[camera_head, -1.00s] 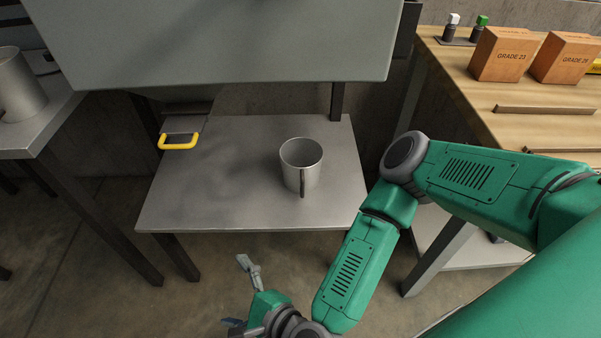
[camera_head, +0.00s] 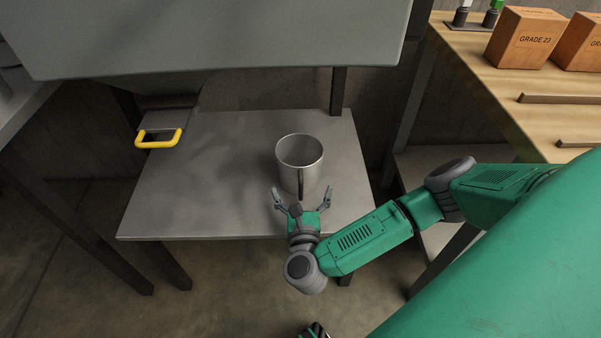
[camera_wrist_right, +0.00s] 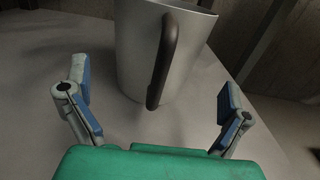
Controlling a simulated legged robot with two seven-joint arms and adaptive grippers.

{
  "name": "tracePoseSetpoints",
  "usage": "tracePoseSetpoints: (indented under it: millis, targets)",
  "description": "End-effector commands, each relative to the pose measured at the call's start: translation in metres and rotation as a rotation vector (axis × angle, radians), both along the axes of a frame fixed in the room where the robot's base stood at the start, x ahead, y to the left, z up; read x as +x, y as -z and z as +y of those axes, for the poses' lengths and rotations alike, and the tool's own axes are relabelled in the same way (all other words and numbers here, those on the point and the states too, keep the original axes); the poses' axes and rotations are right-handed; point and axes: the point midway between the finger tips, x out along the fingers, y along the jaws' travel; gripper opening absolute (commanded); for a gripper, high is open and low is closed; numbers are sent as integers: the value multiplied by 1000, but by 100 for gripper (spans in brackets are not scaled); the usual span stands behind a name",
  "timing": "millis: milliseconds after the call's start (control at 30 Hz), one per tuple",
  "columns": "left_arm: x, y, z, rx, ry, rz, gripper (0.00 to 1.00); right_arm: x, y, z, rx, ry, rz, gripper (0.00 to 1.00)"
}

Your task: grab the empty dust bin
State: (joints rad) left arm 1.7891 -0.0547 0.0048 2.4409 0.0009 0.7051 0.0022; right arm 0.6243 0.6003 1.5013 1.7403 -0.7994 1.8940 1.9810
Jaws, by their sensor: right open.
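The dust bin (camera_head: 299,158) is a grey metal cup-shaped bin with a dark handle on its near side. It stands upright on the grey shelf (camera_head: 200,190), and its visible inside looks empty. My right gripper (camera_head: 304,193) is open just in front of the bin, with its fingers pointing toward it. In the right wrist view the bin (camera_wrist_right: 190,60) stands ahead, with its dark handle (camera_wrist_right: 164,62) between the directions of the two spread fingers (camera_wrist_right: 155,100). The fingers appear apart from the bin. My left gripper is not clearly seen.
A large grey panel (camera_head: 220,40) overhangs the back of the shelf. A yellow handle (camera_head: 158,138) sits at the shelf's left back. A wooden table (camera_head: 500,75) with orange boxes (camera_head: 526,38) stands at the right. The shelf's left part is clear.

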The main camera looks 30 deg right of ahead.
Motion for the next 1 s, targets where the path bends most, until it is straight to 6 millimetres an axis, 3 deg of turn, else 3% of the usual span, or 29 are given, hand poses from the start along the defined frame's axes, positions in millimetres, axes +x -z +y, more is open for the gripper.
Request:
tracePoseSetpoints:
  millis: [500, 767, 933, 1000]
  targets:
    - [0, 18, 0, 0, 0, 0, 40, 46, -3, -30, -1, -2, 1, 100]
    - [0, 17, 0, 0, 0, 0, 40, 49, -4, -31, 0, -3, 1, 100]
    - [0, 17, 0, 0, 0, 0, 40, 48, -5, -30, -1, -3, 1, 44]
    - [0, 17, 0, 0, 0, 0, 40, 49, -6, -30, -1, -3, -2, 39]
